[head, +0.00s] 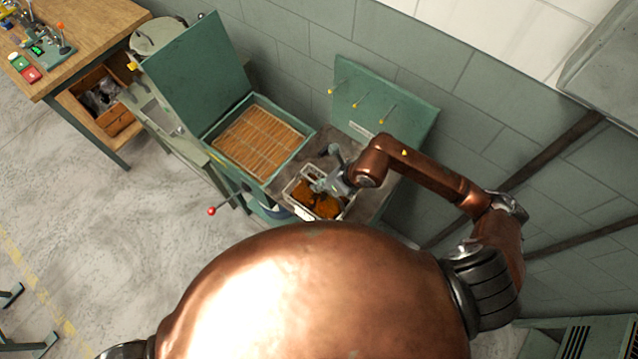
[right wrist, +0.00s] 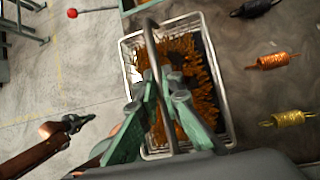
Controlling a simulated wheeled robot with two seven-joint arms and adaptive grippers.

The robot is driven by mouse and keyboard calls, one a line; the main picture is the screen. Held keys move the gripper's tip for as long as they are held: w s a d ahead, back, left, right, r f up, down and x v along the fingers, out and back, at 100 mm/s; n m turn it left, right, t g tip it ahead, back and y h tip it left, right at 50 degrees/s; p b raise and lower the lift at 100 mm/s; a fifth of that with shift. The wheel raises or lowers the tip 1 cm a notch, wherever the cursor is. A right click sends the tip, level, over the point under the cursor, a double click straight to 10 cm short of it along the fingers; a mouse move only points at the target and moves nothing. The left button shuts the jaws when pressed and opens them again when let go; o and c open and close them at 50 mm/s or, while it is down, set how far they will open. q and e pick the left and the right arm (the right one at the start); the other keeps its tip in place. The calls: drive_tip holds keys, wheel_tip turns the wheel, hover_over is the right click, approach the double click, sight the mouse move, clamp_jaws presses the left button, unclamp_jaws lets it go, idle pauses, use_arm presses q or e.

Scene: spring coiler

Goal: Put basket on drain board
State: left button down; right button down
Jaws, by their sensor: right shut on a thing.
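The basket (head: 292,190) is a pale wire-rimmed rectangle with rusty orange-brown contents. My right gripper (head: 335,181) is above it. In the right wrist view, the green fingers of my right gripper (right wrist: 172,88) are shut on the handle bar, with the basket (right wrist: 229,105) below. The drain board (head: 371,203) seems to be the grey-brown surface right of the green tank. The basket overlaps its front left part; whether it touches is hidden. My left gripper (right wrist: 78,122) seems to show small and dark at the left of the wrist view.
The green tank (head: 258,140) with a slatted bed and raised lid (head: 195,75) stands left of the basket. A red-knobbed lever (head: 211,211) sticks out in front. A green panel with yellow-tipped pegs (head: 385,100) stands behind. Copper (right wrist: 272,60) and gold (right wrist: 287,118) coils show right of the basket.

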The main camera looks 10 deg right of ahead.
drive_tip(key=shift+a+f, duration=0.1)
drive_tip(key=c, duration=2.1)
unclamp_jaws()
drive_tip(key=b+v, duration=0.1)
drive_tip(key=v, duration=1.1)
drive_tip(key=shift+f, duration=0.1)
